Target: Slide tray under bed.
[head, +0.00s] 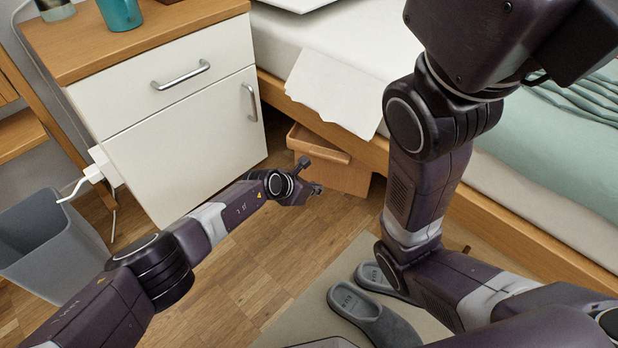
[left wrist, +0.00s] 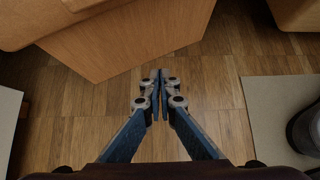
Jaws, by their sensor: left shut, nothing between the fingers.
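The tray, a light wooden box (head: 325,172), sits on the floor at the bed's edge, beside the nightstand. Its near part sticks out from under the bed (head: 510,228), and its far part is hidden. In the left wrist view, the tray's flat front (left wrist: 130,48) spans the upper picture. My left gripper (head: 318,189) is low in front of the tray. Its fingers (left wrist: 160,76) are together and empty, with the tips close to the tray's lower edge; I cannot tell if they touch it. My right arm crosses the right side of the head view; its gripper is out of view.
A white nightstand (head: 185,130) stands left of the tray, with a grey bin (head: 50,245) beside it. Grey slippers (head: 365,312) lie on a beige rug (head: 310,305) at the front. A white cloth (head: 335,92) hangs over the bed edge above the tray. Wooden floor is clear before the tray.

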